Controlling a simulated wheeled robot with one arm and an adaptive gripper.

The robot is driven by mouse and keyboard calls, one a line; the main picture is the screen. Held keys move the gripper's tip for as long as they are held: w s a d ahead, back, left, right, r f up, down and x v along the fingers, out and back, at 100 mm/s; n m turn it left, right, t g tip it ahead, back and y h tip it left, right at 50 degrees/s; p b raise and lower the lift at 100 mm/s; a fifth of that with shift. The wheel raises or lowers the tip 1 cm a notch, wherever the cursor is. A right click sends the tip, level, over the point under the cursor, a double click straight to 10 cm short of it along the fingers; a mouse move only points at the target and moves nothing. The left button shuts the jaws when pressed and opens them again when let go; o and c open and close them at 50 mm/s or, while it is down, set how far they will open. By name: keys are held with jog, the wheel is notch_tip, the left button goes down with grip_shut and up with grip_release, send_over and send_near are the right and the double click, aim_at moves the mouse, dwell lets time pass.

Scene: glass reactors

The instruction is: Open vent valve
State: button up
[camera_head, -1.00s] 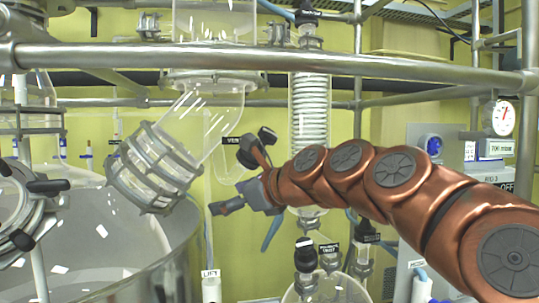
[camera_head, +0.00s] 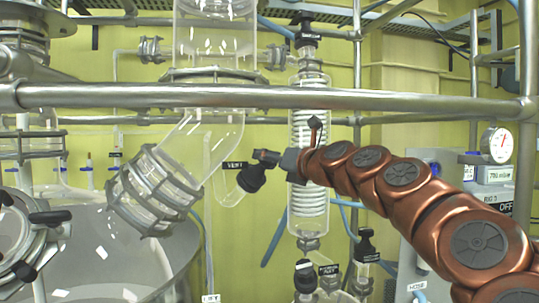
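The black vent valve knob (camera_head: 252,180) sits beside a clear glass pipe, just below a small black label (camera_head: 234,165) that appears to read VENT. My gripper (camera_head: 290,139) comes in from the right at the end of the copper-coloured arm. It looks open, with one finger just above and right of the knob and the other standing up in front of the coiled condenser. I see nothing between the fingers. Whether the near finger touches the knob cannot be told from this view.
A steel rail (camera_head: 420,100) crosses above my arm. The coiled glass condenser (camera_head: 308,200) stands behind my gripper. A clamped glass elbow (camera_head: 155,190) and a large vessel (camera_head: 100,250) are at the left. A grey control box (camera_head: 425,240) is at the right.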

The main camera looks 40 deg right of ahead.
jog(key=shift+w, duration=0.65)
jog(key=shift+c, duration=0.4)
jog(key=c, duration=1.1)
jog(key=shift+n+y, duration=0.3)
jog(key=shift+n, duration=0.2)
jog(key=shift+f+n+y, duration=0.1)
jog(key=shift+n+y, duration=0.2)
jog(key=shift+n, duration=0.1)
jog(key=shift+n+g+y, duration=0.5)
jog(key=shift+n+y, duration=2.2)
jog(key=shift+n, duration=0.5)
jog(key=shift+n+g+y, duration=0.3)
jog(key=shift+n+y, duration=0.3)
jog(key=shift+n, duration=0.2)
jog(key=shift+d+n+g+y, duration=0.1)
jog(key=shift+n+g+y, duration=0.2)
jog(key=shift+n, duration=0.4)
